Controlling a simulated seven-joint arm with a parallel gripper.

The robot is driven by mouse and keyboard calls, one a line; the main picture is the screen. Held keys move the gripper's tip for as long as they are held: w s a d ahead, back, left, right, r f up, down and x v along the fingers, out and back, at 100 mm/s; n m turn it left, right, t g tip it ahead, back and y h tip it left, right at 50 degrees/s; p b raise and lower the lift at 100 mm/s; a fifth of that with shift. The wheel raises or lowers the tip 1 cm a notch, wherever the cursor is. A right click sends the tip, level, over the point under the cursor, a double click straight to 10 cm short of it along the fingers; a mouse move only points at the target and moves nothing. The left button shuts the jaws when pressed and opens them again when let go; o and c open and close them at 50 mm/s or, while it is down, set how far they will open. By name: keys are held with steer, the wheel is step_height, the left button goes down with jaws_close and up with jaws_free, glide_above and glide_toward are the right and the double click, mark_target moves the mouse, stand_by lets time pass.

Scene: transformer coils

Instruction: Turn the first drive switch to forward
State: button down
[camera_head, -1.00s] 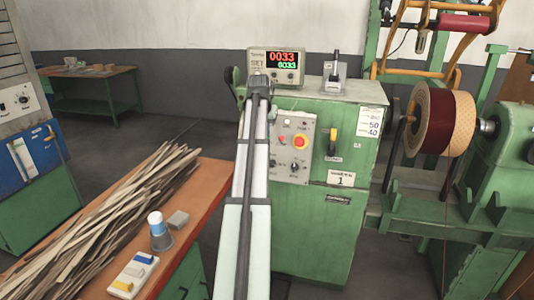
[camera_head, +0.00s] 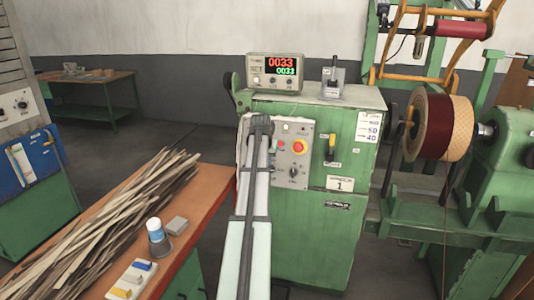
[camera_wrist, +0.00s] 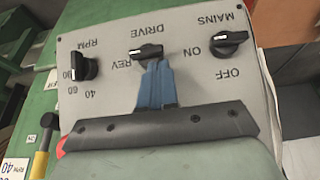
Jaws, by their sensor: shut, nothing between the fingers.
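The drive switch (camera_wrist: 147,52) is a black knob on the grey control panel (camera_wrist: 205,90), under an upside-down DRIVE label in the wrist view. Its bar lies roughly sideways, with a REV label at its lower left. My gripper (camera_wrist: 156,62) is shut and empty, its blue fingertips just below the knob; whether they touch it is unclear. The fingers hide the panel just below the knob. In the head view the panel (camera_head: 298,128) is on the green cabinet (camera_head: 315,235), and my arm covers its left part, including the drive switch.
The wrist view also shows a MAINS knob (camera_wrist: 230,40) with ON and OFF, and an RPM knob (camera_wrist: 84,66). In the head view, a red button (camera_head: 298,146) and a yellow-handled lever (camera_head: 331,146) are nearby. A bench (camera_head: 215,185) with wood strips stands at left.

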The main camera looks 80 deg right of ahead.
steer(key=shift+a+f, duration=0.15)
steer(key=shift+f, duration=0.15)
steer(key=shift+w+f+n+g, duration=0.15)
steer(key=shift+w+n+g, duration=0.15)
steer(key=shift+n+g, duration=0.3)
stand_by(0.5)
steer(key=f+n+g+h, duration=0.1)
steer(key=n+g, duration=0.2)
steer(key=w+a+f+n+g+h, duration=0.1)
steer(key=n+g+h, duration=0.1)
steer(key=n+g, duration=0.1)
steer(key=f+n+g+h, duration=0.2)
steer(key=n+g, duration=0.1)
steer(key=shift+w+a+f+n, duration=0.1)
steer(key=shift+w+a+n, duration=0.2)
steer(key=shift+a, duration=0.1)
stand_by(0.5)
steer(key=shift+f, duration=0.1)
stand_by(0.5)
steer(key=shift+s, duration=0.15)
steer(key=v, duration=1.4)
stand_by(0.4)
